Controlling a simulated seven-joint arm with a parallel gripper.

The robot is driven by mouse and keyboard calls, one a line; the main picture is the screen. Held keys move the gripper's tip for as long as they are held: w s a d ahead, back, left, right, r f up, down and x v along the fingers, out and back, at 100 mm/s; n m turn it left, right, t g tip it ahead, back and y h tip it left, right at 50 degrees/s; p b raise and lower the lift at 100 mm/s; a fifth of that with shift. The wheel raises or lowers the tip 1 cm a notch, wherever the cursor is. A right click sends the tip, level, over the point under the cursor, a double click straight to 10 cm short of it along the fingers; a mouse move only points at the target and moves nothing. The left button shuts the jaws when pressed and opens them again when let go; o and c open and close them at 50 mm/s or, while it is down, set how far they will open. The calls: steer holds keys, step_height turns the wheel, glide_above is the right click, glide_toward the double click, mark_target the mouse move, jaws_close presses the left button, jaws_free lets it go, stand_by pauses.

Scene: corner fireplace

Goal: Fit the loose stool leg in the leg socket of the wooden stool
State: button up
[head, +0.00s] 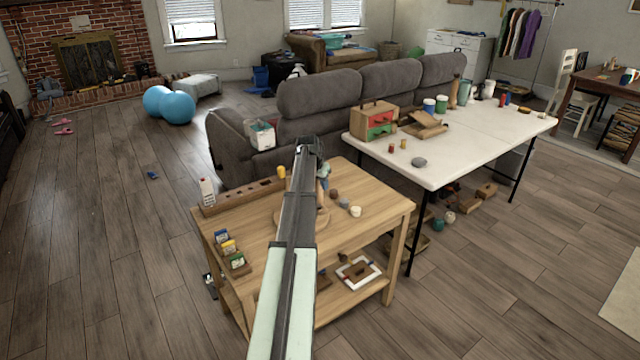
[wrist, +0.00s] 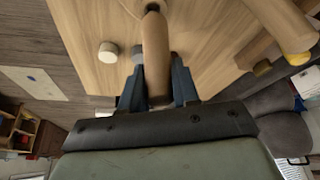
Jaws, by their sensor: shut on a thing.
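The loose stool leg (wrist: 155,50) is a tapered, light-brown wooden piece. In the wrist view it stands between the two dark blue fingers of my gripper (wrist: 157,88), which is shut on it. In the head view my gripper (head: 323,172) is over the wooden work table, partly hidden behind my arm. What looks like the round wooden stool (head: 322,216) lies low on the table, mostly covered by my arm.
Small round pots (head: 355,211) stand on the wooden table (head: 385,203), right of my arm. A long wooden rack (head: 237,198) and a yellow-ended piece (head: 281,172) are along the back left. Small boxes (head: 229,246) line the left edge. A white table (head: 450,150) and grey sofa (head: 320,93) stand behind.

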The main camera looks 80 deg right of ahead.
steer(key=shift+f, duration=1.3)
stand_by(1.3)
steer(key=o, duration=1)
steer(key=v, duration=1.4)
